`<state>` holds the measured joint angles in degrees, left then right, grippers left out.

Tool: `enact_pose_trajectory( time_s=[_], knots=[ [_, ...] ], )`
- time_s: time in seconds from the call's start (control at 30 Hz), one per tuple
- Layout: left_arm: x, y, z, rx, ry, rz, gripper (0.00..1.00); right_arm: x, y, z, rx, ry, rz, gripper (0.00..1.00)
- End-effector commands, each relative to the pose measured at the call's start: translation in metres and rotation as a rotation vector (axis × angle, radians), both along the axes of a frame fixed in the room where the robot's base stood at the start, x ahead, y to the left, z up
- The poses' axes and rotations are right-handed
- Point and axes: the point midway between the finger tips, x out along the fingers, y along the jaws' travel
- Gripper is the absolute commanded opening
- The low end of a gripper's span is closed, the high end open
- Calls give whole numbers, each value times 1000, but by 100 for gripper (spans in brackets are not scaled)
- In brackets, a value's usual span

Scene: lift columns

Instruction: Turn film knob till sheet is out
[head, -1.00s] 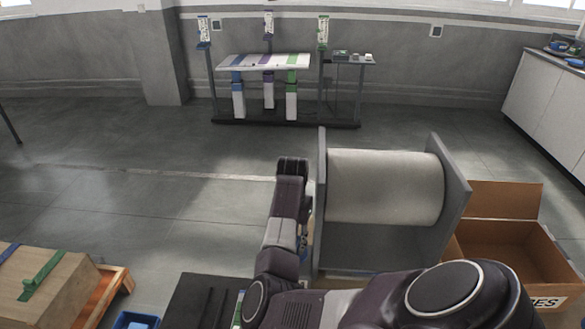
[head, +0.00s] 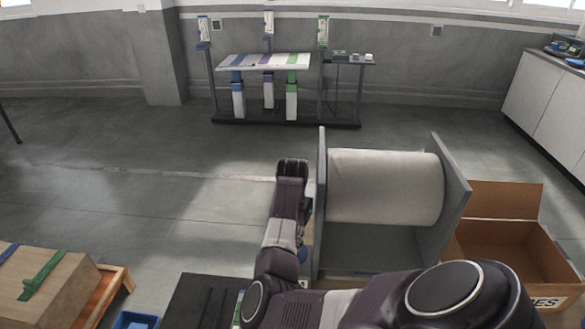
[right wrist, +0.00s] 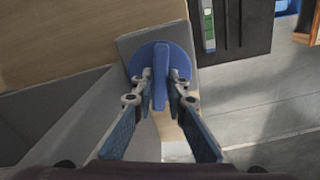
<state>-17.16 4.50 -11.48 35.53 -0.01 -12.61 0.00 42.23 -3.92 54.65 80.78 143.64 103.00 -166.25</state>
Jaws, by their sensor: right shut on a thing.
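The film roll (head: 385,187) is a wide pale cylinder, lying level between two grey side panels (head: 452,205) in the head view. The blue knob (right wrist: 147,62) is a round disc with a raised bar, on a grey panel in the right wrist view. My right gripper (right wrist: 160,80) is shut on the knob's bar, one finger on each side. In the head view my right arm reaches to the left side of the roll stand and mostly hides the knob and fingers. My left gripper is out of view.
An open cardboard box (head: 505,245) stands close to the right of the roll stand. A table on lift columns (head: 265,62) stands at the back wall. The floor between is clear.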

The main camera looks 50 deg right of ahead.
Motion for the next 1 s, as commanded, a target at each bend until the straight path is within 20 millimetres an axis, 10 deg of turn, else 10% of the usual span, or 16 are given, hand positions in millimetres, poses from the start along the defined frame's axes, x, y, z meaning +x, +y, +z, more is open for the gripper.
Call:
enact_pose_trajectory(
  time_s=[1.0],
  knots=[
    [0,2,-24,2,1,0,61,1,0,-1,1,-4,-863,0]
  ],
)
